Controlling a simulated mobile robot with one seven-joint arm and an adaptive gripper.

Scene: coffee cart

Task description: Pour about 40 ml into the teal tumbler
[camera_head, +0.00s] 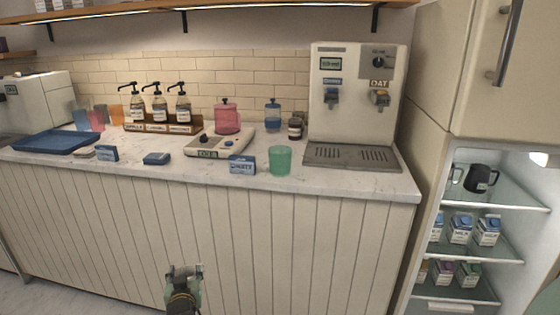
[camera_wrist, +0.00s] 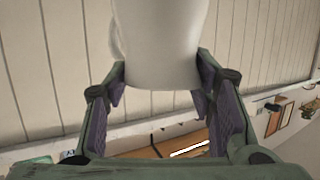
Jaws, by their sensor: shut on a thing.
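The teal tumbler (camera_head: 280,161) stands upright on the counter near its front edge, left of the drink dispenser, in the head view. Whether it holds liquid is not clear. My gripper (camera_head: 185,270) is low in front of the counter's panelled face, left of and below the tumbler. In the wrist view my gripper (camera_wrist: 160,88) is shut on a white, smooth, rounded vessel (camera_wrist: 160,40). A bulge shows at the vessel's left side, perhaps a handle. Its mouth and contents are out of view.
A blue-labelled card box (camera_head: 242,165) stands just left of the tumbler, and a scale (camera_head: 217,144) with a pink lidded jar behind or on it. The dispenser (camera_head: 325,100) with its drip tray (camera_head: 352,156) is right. An open fridge (camera_head: 510,248) stands far right. A shelf hangs above.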

